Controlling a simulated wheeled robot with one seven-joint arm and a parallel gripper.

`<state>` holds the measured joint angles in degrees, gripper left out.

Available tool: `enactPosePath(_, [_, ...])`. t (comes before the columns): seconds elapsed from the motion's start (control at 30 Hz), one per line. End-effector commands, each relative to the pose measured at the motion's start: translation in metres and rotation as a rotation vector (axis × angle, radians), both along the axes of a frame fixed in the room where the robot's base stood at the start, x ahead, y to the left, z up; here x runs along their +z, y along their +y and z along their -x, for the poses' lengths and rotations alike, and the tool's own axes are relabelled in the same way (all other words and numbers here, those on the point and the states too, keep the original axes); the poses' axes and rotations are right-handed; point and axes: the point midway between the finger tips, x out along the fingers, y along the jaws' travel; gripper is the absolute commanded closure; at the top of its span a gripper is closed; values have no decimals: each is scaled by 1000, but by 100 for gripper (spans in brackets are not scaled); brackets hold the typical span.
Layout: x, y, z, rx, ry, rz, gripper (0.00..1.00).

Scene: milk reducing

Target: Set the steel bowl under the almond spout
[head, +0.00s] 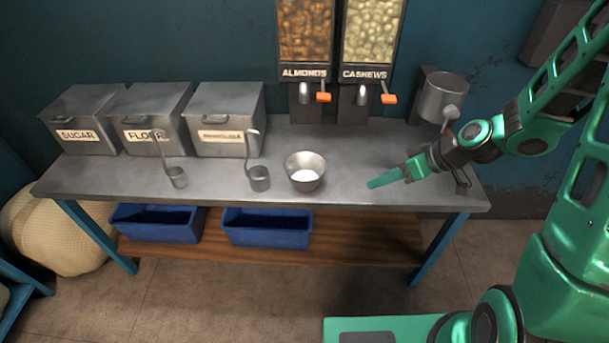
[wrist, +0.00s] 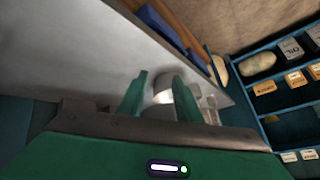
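The steel bowl (head: 305,182) stands upright on the metal table, near its front edge, with something white inside. The almond spout (head: 303,93) is on the dispenser labelled ALMONDS, behind the bowl and above the tabletop, with an orange lever beside it. My gripper (head: 393,175) is to the right of the bowl, apart from it, with its fingers pointing left towards it. In the wrist view my gripper (wrist: 160,103) has its two green fingers spread with nothing held, and the bowl (wrist: 162,86) shows beyond the gap, partly hidden.
A cashew dispenser (head: 372,30) stands right of the almond one. Two ladle-like scoops, one nearer scoop (head: 259,178) and one farther left (head: 178,178), stand left of the bowl. Lidded bins (head: 222,120) line the back left. A steel canister (head: 443,97) is behind my arm.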

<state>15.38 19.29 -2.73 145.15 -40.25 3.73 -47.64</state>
Motion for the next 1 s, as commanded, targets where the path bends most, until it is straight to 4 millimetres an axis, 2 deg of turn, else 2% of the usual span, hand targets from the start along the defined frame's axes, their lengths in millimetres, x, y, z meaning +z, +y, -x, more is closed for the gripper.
enactPosePath(0.1, [-12,33,-20,31,-89,-105,69])
enactPosePath(0.3, [-20,69,-52,1,-243,-251,69])
enactPosePath(0.5, [-25,80,-74,-70,-334,-325,69])
enactPosePath(0.73, [-30,87,-88,-104,-368,-345,69])
enactPosePath(1.0, [-43,115,-111,-104,-368,-345,69])
